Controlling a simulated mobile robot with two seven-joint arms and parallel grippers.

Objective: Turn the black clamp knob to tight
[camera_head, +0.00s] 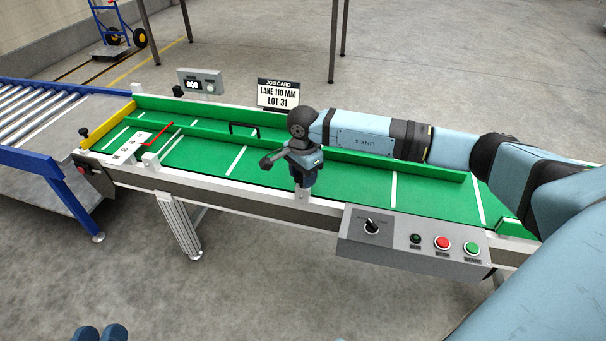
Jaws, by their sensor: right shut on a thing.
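My right gripper (304,182) reaches in from the right and points down at the conveyor's near side rail. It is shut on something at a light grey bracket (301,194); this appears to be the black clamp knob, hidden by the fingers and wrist. The knob's angle cannot be read. Another black knob (84,132) shows at the conveyor's left end, apart from my grippers.
A long green guide fence (400,162) runs along the green belt (232,160). A white plate with a red pointer (165,136) sits at the left. A control box (400,247) hangs on the near side. A job card (278,94) reads "LANE 110 MM LOT 31".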

